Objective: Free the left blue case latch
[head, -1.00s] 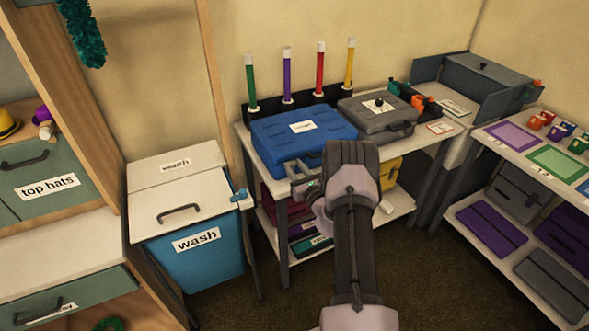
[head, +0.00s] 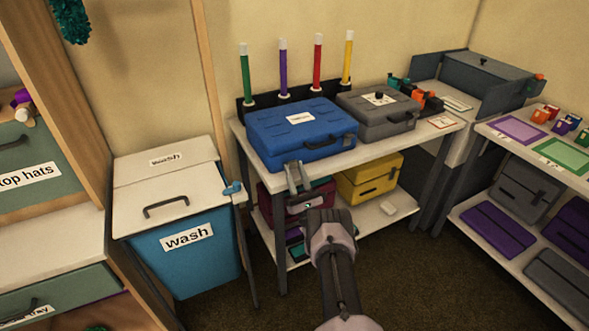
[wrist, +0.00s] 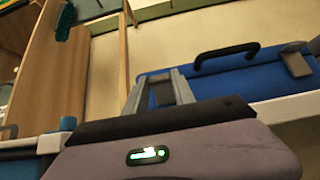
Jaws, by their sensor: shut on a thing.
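The blue case (head: 300,122) lies closed on the white table top. A black handle (wrist: 226,54) is on its front. Its right latch (wrist: 296,62) shows as a grey tab in the wrist view. My gripper (head: 293,166) is at the left part of the case's front edge, its fingers pointing up from below. Whether that latch is loose cannot be seen.
A grey case (head: 378,116) stands right of the blue one, and upright coloured wands (head: 282,70) stand behind. The table's front edge (head: 400,143) is close to my gripper. A yellow case (head: 368,178) sits on the lower shelf. A wash bin (head: 185,250) stands left.

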